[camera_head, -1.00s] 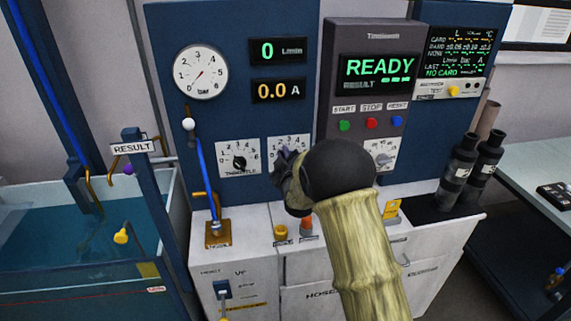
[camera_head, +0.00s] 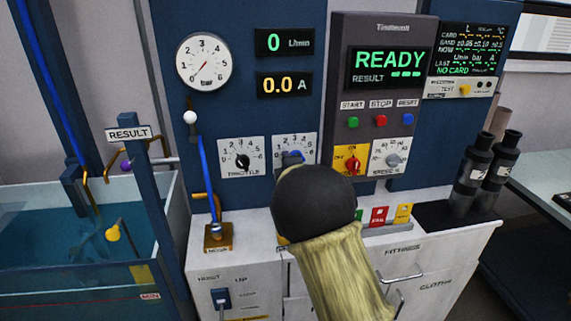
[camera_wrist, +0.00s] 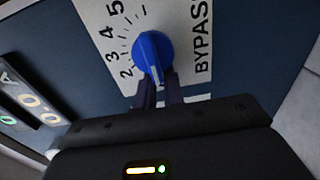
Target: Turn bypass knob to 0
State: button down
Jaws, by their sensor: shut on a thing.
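The bypass knob (camera_wrist: 152,50) is a blue round knob on a white dial plate marked BYPASS (camera_wrist: 202,38). In the wrist view its white pointer line faces down toward my fingers, past the 2; the lower numerals there are hidden. My gripper (camera_wrist: 158,84) is shut on the knob, one dark finger at each side of its lower part. In the head view the blue knob (camera_head: 293,158) shows just above my black wrist, which hides most of my gripper and the dial's lower part. The flow display (camera_head: 285,42) reads 0 and the panel screen (camera_head: 389,62) reads READY.
The throttle knob (camera_head: 241,161) is close on the left. A red and yellow switch (camera_head: 352,161) and a grey knob (camera_head: 394,160) are close on the right. A blue lever (camera_head: 206,178) stands further left. Coloured cards (camera_head: 380,216) stand on the cabinet.

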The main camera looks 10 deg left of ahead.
jog(key=shift+w+d+f, duration=0.1)
jog(key=shift+d+f, duration=0.15)
jog(key=shift+d, duration=0.35)
jog(key=c, duration=1.6)
grip_release()
jog(key=o, duration=0.5)
jog(key=shift+w+d, duration=0.1)
jog(key=shift+d, duration=0.05)
jog(key=shift+c, duration=0.2)
jog(key=shift+a+r, duration=0.15)
jog(key=shift+a, duration=0.2)
jog(key=b+v, duration=0.1)
jog(key=v, duration=1.6)
jog(key=shift+s+b, duration=0.35)
jog(key=shift+b, duration=0.05)
jog(key=shift+d, duration=0.1)
